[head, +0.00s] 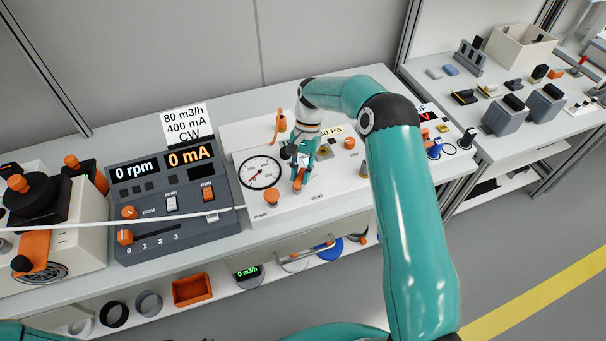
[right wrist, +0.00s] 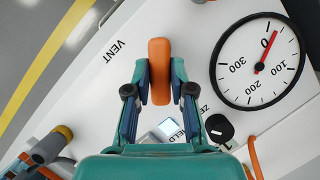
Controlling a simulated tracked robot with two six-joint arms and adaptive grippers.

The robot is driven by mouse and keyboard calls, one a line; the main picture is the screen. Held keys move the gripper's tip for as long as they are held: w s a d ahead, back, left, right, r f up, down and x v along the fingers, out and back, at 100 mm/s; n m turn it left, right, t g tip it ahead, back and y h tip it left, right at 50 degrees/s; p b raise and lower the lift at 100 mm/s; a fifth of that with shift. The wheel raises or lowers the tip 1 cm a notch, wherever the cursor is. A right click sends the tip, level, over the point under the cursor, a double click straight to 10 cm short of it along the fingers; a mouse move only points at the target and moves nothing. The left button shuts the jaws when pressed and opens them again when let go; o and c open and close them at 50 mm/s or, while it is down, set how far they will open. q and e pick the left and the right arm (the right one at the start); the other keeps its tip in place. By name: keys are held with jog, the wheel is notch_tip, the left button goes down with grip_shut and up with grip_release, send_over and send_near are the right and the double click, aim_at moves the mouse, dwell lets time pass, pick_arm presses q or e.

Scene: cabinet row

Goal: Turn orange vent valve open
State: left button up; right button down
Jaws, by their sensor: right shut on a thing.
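The orange vent valve handle (right wrist: 159,70) is an elongated bar between my right fingers in the right wrist view, close to the "VENT" lettering. It lies lengthwise in line with the fingers. My right gripper (right wrist: 159,88) is shut on it, one finger on each side. In the head view my right gripper (head: 299,180) points down at the white panel (head: 335,187), and only a little of the orange handle (head: 297,186) shows. The valve's base is hidden. My left gripper is not in view.
A round dial gauge (head: 260,172) stands beside the gripper; its red needle is near 0. An orange pump knob (head: 271,195) and another orange knob (head: 349,143) are close by. A grey control box (head: 173,190) stands to the left, reading 0 rpm and 0 mA.

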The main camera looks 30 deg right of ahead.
jog(key=n, duration=0.2)
jog(key=w+n+h, duration=0.1)
jog(key=shift+a+n+g, duration=0.35)
jog(key=shift+n+g, duration=0.05)
jog(key=shift+w+a+r+n+g+h+b, duration=0.15)
jog(key=shift+n+h, duration=0.15)
jog(key=shift+n, duration=0.45)
jog(key=shift+a+f+n+g+h+b, duration=0.15)
jog(key=shift+n+h, duration=0.15)
jog(key=shift+n, duration=0.4)
jog(key=shift+w+a+r+n+h, duration=0.15)
jog(key=shift+n+h, duration=0.15)
jog(key=shift+n, duration=0.45)
jog(key=shift+s, duration=0.1)
jog(key=c, duration=1.2)
grip_release()
jog(key=shift+o, duration=1)
jog(key=shift+s, duration=0.1)
jog(key=v, duration=0.7)
jog(key=shift+r, duration=0.1)
